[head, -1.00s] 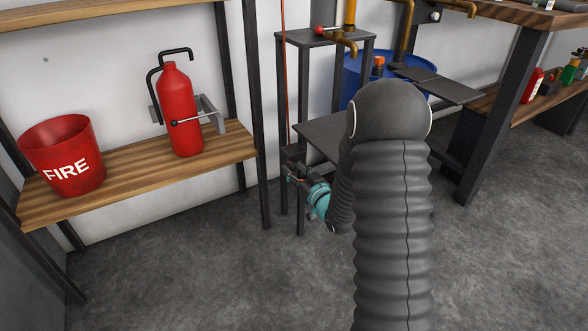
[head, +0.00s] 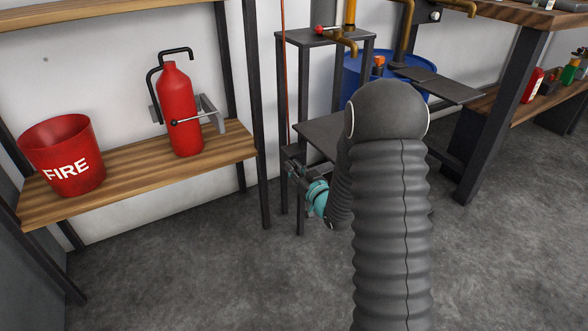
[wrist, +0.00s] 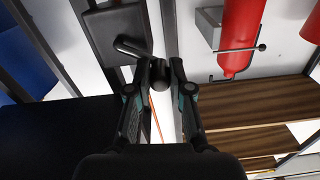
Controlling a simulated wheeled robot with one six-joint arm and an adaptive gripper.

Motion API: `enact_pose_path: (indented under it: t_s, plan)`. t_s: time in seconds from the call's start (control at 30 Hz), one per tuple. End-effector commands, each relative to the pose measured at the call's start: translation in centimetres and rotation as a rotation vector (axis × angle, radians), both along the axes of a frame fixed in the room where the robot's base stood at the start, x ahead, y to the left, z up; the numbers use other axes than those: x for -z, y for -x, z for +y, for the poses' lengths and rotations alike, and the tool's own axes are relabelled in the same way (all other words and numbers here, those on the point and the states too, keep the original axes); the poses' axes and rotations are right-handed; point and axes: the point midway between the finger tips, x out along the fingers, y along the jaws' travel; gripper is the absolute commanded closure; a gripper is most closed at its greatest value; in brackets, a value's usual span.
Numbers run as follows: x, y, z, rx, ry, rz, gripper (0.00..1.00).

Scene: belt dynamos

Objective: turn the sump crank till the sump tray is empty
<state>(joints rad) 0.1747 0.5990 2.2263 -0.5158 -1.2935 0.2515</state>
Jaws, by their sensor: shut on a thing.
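The sump crank shows in the wrist view as a dark bent arm (wrist: 130,47) on a dark box (wrist: 113,30), with a dark round handle (wrist: 159,76) at its end. My gripper (wrist: 160,68) is shut on this handle, one finger on each side. In the head view my gripper (head: 293,172) is low at the left side of a dark metal stand (head: 325,38), partly hidden by its legs. A flat dark surface (head: 318,133) low in the stand may be the sump tray; my arm hides part of it, and I cannot see any contents.
A wooden shelf (head: 130,172) at the left holds a red FIRE bucket (head: 65,155) and a red extinguisher (head: 178,110). A blue drum (head: 410,62) stands behind my arm. A workbench leg (head: 500,110) is at the right. The floor in front is clear.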

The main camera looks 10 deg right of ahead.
Motion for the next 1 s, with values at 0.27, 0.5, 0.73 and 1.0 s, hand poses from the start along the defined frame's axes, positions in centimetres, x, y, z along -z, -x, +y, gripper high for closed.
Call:
enact_pose_path:
  t_s: [0.27, 0.5, 0.73, 1.0]
  plan:
    - [-0.6, -0.1, -0.5, 0.0, -0.145, 0.046, 1.0]
    - [-1.4, -0.4, -1.3, 0.001, -0.354, 0.113, 1.0]
    - [-2.0, -0.7, -2.2, 0.001, -0.561, 0.182, 1.0]
    - [-2.4, -1.1, -3.4, 0.002, -0.806, 0.262, 1.0]
